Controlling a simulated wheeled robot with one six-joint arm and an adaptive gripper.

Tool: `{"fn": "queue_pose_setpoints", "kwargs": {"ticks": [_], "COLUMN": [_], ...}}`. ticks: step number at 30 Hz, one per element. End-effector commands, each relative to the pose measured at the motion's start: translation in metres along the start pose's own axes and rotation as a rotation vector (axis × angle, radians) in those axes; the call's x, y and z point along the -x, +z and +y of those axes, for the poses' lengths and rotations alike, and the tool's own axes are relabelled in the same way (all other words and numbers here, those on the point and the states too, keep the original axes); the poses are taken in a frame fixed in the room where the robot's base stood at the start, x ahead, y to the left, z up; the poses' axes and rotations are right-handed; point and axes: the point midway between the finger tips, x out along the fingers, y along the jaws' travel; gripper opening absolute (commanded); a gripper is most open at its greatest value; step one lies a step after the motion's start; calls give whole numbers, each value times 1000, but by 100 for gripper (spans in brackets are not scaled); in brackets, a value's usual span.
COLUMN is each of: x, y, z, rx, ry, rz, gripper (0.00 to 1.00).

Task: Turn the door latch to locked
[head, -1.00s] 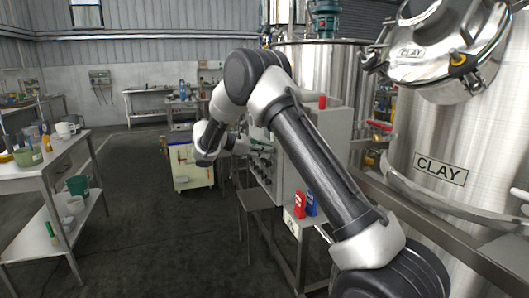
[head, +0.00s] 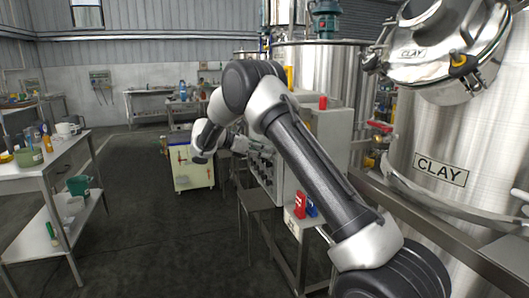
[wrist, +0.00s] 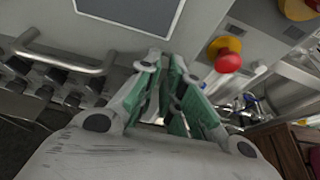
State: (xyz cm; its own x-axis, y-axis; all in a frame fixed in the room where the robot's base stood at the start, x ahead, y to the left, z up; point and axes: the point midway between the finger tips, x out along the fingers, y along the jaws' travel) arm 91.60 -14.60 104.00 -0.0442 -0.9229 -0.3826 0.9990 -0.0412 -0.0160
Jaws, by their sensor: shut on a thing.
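My gripper (wrist: 176,98) has green-padded fingers close together at the front of a grey control cabinet (wrist: 110,45). It is shut on the door latch, which is mostly hidden between the pads, so its angle cannot be read. In the head view the cabinet (head: 335,125) stands right of centre, behind my arm. My gripper is small and unclear there, at the cabinet's knob side.
On the cabinet are a metal bar handle (wrist: 62,62), several black knobs (wrist: 45,85), a screen (wrist: 135,8) and a red button (wrist: 228,62) on yellow. A stool (head: 254,199) stands before it. A steel CLAY tank (head: 450,130) is at right. Floor at left centre is clear.

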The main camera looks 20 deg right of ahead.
Motion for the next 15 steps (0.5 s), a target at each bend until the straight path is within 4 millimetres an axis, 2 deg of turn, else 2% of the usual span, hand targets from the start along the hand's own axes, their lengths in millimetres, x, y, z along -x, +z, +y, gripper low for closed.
{"fn": "queue_pose_setpoints", "kwargs": {"ticks": [1,3,5,15], "x": [0,0,0,2], "y": [0,0,0,0], "z": [0,0,0,0], "rx": [2,1,1,-1], "ry": [-1,-1,-1,1], "rz": [0,0,0,0], "gripper": [0,18,29,30]}}
